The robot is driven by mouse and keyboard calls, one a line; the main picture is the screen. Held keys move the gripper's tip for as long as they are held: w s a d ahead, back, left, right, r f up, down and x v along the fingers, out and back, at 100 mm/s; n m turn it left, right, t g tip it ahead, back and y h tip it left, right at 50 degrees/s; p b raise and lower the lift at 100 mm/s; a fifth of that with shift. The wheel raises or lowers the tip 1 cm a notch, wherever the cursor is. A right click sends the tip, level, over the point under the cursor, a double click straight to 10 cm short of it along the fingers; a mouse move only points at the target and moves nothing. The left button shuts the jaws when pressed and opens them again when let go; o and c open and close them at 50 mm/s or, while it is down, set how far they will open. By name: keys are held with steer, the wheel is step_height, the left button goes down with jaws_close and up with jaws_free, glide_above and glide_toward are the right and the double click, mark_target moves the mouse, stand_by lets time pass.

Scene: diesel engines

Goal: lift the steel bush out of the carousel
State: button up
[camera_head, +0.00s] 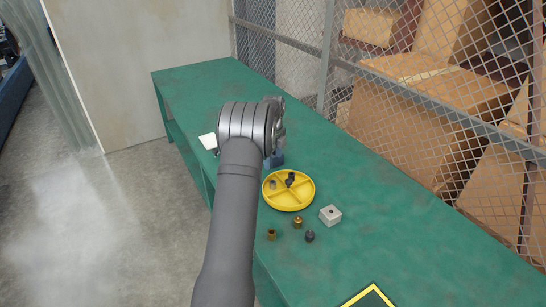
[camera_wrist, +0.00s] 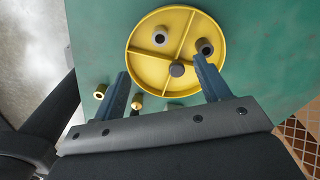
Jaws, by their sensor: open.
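The yellow carousel (camera_head: 272,202) is a round divided tray on the green bench; it also shows in the wrist view (camera_wrist: 131,66). A grey hollow bush (camera_head: 273,184), which looks like the steel one, stands upright in its left part; it shows in the wrist view (camera_wrist: 160,36) too. A darker hollow bush (camera_wrist: 205,47) stands in the right part. A dark round piece (camera_wrist: 177,69) is near the middle. My gripper (camera_wrist: 162,67) is open and empty, its blue fingers apart, with the grey bush beyond the fingertips. In the head view, my wrist partly hides the fingers.
In front of the carousel are a brass bush (camera_head: 271,235), a gold-coloured piece (camera_head: 297,222), a dark piece (camera_head: 310,236) and a grey block (camera_head: 330,215). A white object (camera_head: 208,141) lies by the left bench edge. A wire fence (camera_head: 400,90) borders the right side.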

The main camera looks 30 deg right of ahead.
mark_target(273, 182)
steer(key=shift+f, duration=5.35)
jaws_close()
steer(key=shift+r, duration=0.15)
steer(key=shift+r, duration=2.9)
